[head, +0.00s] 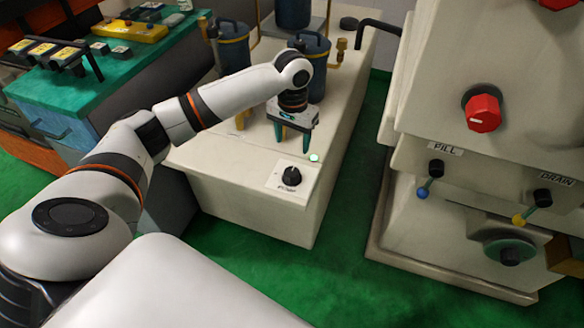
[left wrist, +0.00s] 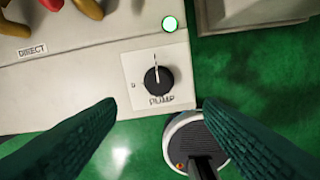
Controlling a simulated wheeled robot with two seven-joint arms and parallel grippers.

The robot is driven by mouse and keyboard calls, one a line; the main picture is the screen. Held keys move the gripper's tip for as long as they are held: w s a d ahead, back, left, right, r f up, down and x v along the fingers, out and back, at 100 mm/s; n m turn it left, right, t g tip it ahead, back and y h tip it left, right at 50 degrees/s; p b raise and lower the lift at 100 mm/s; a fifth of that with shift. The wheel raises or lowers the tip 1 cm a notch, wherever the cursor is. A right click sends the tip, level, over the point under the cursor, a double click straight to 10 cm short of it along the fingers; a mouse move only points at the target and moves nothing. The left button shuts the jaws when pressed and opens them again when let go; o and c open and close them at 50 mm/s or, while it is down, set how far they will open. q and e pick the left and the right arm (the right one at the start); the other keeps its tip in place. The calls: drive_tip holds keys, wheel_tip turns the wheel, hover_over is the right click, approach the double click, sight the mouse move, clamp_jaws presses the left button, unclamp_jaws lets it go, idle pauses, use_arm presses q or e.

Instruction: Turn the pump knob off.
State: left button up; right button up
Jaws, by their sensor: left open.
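The pump knob (head: 291,176) is a round black knob on a white plate on the front top of the cream pump cabinet (head: 262,215). In the left wrist view the pump knob (left wrist: 158,79) has a pale pointer line toward the top of the picture, with a mark on the plate to its left. A green lamp (head: 314,158) beside it is lit; it also shows in the left wrist view (left wrist: 170,24). My left gripper (head: 294,138) is open and empty, above the cabinet and behind the knob in the head view, apart from it. My right gripper is not in view.
Blue canisters (head: 308,60) with pipes stand at the back of the cabinet. A large cream machine (head: 440,210) with a red knob (head: 483,112) and FILL and DRAIN levers stands at right. A green-topped bench (head: 110,70) is at left. Green floor lies between.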

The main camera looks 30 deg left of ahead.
sight(292, 171)
use_arm(q)
wheel_tip(292, 171, down, 12)
drive_tip(key=shift+a+r+b, duration=0.15)
drive_tip(key=shift+b, duration=0.3)
drive_tip(key=shift+c, duration=0.3)
drive_tip(key=c, duration=0.9)
